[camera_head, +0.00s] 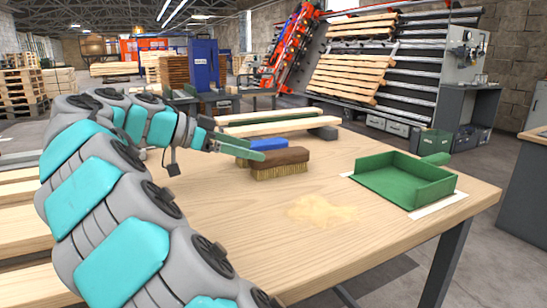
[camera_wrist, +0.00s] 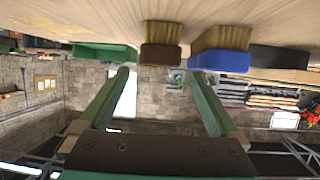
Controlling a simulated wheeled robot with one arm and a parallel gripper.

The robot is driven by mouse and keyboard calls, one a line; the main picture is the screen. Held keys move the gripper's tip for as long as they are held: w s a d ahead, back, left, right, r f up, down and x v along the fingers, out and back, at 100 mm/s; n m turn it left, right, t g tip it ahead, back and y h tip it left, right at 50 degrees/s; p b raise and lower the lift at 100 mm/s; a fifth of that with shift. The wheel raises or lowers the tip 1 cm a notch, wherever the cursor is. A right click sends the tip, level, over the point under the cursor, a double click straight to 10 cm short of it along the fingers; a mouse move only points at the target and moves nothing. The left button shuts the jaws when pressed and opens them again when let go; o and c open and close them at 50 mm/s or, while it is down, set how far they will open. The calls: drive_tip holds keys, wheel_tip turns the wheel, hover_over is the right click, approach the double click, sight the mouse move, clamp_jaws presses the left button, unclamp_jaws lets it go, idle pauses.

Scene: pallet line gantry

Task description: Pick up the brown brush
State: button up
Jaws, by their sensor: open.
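The brown brush (camera_head: 285,157) stands bristles down on the wooden table, left of the dustpan. In the wrist view, which is upside down, the brown brush (camera_wrist: 160,54) is end-on, with pale bristles toward the tabletop. My gripper (camera_head: 256,151) is at the left end of the brush, its green fingers pointing toward it. In the wrist view my gripper (camera_wrist: 157,76) is open and empty, and the brush appears between and just beyond the fingertips. I cannot tell whether a finger touches it.
A blue brush (camera_head: 268,144) stands close behind the brown one and shows beside it in the wrist view (camera_wrist: 220,61). A green dustpan (camera_head: 405,183) lies at the right. A sawdust pile (camera_head: 322,210) lies in front. Planks (camera_head: 280,127) lie behind. The table's (camera_head: 250,235) front is clear.

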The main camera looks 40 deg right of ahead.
sight(273, 153)
drive_tip(key=shift+x, duration=3.7)
clamp_jaws()
